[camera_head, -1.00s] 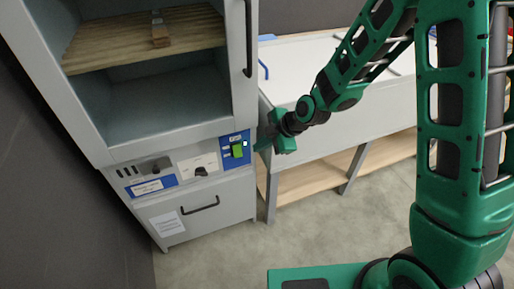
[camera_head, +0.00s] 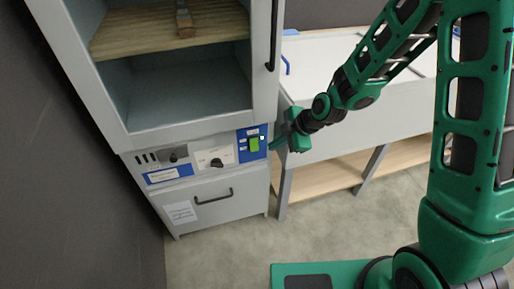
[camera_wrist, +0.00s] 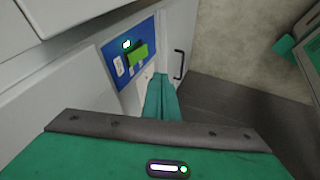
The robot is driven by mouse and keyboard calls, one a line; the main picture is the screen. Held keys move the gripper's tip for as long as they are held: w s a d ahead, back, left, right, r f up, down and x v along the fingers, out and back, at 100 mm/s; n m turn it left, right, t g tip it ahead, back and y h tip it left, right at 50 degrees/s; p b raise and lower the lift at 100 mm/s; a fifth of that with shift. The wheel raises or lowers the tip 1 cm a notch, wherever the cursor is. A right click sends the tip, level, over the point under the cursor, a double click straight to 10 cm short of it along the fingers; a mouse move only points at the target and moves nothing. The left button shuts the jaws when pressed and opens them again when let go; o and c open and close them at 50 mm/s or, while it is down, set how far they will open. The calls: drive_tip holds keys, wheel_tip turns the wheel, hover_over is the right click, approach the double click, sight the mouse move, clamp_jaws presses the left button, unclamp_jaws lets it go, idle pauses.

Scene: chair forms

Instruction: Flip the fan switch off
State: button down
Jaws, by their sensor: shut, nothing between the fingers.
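The fan switch panel is a blue plate (camera_head: 242,150) at the right end of the grey cabinet's control strip. It carries a green switch (camera_head: 254,144) and a small white lit spot. In the wrist view the blue panel (camera_wrist: 118,60) is at upper middle, with the green switch (camera_wrist: 138,57) on it. My gripper (camera_head: 277,143) is just right of the panel in the head view. In the wrist view its green fingers (camera_wrist: 161,92) are together and empty, close below the switch. I cannot tell whether they touch the panel.
The grey cabinet (camera_head: 138,133) has an open upper compartment with a wooden shelf (camera_head: 150,35). A black knob (camera_head: 216,162) sits left of the panel, above a drawer with a dark handle (camera_head: 213,197). A grey table (camera_head: 335,135) stands to the right. Bare floor (camera_head: 235,245) lies in front.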

sight(254, 145)
drive_tip(key=shift+f, duration=0.1)
drive_tip(key=w+a+f, duration=0.5)
drive_tip(key=w+f, duration=0.2)
drive_tip(key=f, duration=0.1)
drive_tip(key=shift+a+f, duration=0.25)
drive_tip(key=shift+f, duration=0.15)
